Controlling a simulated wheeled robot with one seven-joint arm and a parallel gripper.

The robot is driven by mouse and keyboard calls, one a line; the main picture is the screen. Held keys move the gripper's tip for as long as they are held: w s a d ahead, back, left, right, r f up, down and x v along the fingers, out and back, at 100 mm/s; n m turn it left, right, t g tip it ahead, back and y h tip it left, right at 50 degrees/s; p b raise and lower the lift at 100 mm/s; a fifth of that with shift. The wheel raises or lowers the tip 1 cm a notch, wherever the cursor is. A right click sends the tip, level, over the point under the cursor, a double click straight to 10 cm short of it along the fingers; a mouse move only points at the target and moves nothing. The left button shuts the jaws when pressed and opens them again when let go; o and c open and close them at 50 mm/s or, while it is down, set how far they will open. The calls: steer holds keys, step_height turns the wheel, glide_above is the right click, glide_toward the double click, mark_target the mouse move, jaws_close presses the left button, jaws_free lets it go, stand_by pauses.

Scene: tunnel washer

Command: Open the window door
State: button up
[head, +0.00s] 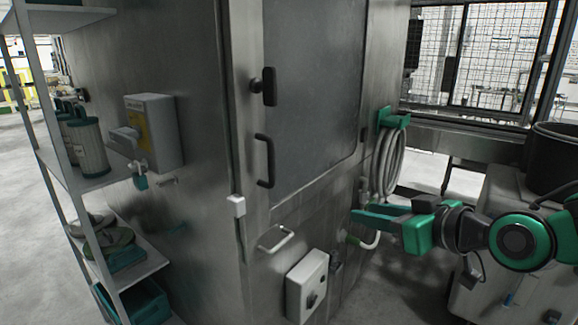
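The window door (310,80) is a grey panel with a large dark pane in the front of the steel washer, and it looks closed. It carries a black bar handle (265,160) at its left side, with a black knob-like latch (268,86) above it. My gripper (354,213), teal with long fingers, points left from the right side of the view. It is below and to the right of the handle, clearly apart from it. It holds nothing that I can see. The gap between its fingers is not clear from this angle.
A coiled hose (389,160) hangs on a teal bracket behind my gripper. A metal loop handle (277,240) and a white switch box (307,285) are low on the washer. A shelf rack (60,165) stands left. A black bin (556,150) is at right.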

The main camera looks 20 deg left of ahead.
steer(key=s+a+r+n+y, duration=0.2)
steer(key=s+a+r+y, duration=0.25)
steer(key=a+r, duration=0.5)
steer(key=f+x, duration=0.1)
steer(key=x, duration=1)
steer(key=shift+a+f, duration=0.15)
steer(key=shift+a, duration=0.2)
steer(key=shift+y, duration=0.25)
jaws_close()
